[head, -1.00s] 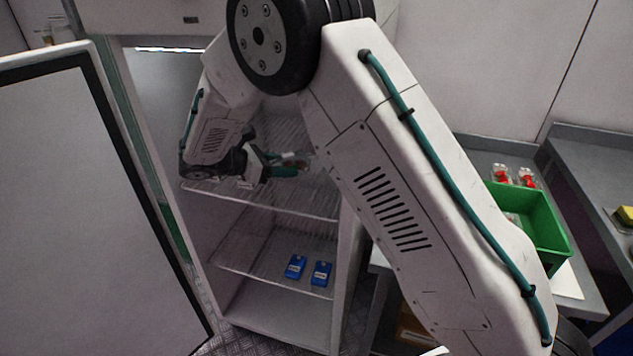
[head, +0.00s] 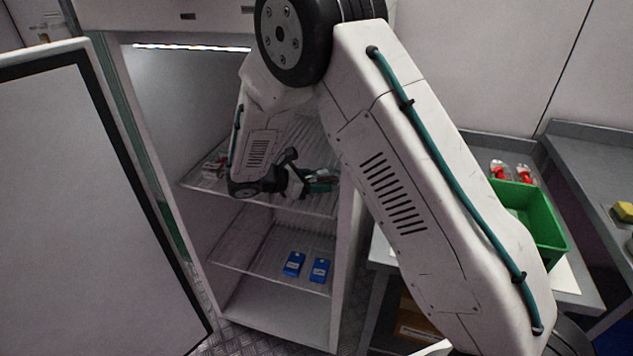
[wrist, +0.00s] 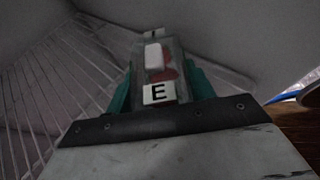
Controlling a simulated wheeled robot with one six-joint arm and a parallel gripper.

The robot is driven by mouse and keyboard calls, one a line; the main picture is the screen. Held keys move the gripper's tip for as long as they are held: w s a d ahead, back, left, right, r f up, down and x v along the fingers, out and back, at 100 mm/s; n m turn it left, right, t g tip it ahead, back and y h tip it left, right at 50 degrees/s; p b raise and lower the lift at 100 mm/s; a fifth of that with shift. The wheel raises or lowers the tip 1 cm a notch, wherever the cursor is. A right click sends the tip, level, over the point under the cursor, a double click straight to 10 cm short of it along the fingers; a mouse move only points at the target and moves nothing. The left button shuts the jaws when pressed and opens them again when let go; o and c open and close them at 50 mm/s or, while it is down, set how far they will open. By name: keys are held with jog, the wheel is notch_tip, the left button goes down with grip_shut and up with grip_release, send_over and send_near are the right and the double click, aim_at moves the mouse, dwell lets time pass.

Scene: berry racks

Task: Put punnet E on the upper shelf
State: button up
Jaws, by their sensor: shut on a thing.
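Punnet E (wrist: 155,62) is a clear box with red contents and a white label reading E. In the wrist view it sits between the teal fingers of my gripper (wrist: 158,85), which is shut on it. In the head view my gripper (head: 322,182) is inside the open cabinet, at the right side of the upper shelf (head: 285,202). The punnet is hard to make out there, and I cannot tell whether it touches the shelf. The wire shelf (wrist: 45,95) runs along the left of the wrist view.
A small clear container (head: 213,167) stands at the left of the upper shelf. Two blue items, one left (head: 293,264) and one right (head: 319,270), lie on the lower shelf. The open door (head: 80,200) is left; a green crate (head: 548,232) and red-filled punnets (head: 501,173) are right.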

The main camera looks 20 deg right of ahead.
jog(key=shift+d+f, duration=0.15)
jog(key=shift+f, duration=0.05)
jog(key=o, duration=1)
jog(key=shift+r, duration=0.1)
jog(key=shift+a+r, duration=0.15)
jog(key=shift+a, duration=0.15)
jog(key=v, duration=1.1)
jog(key=shift+a+r, duration=0.15)
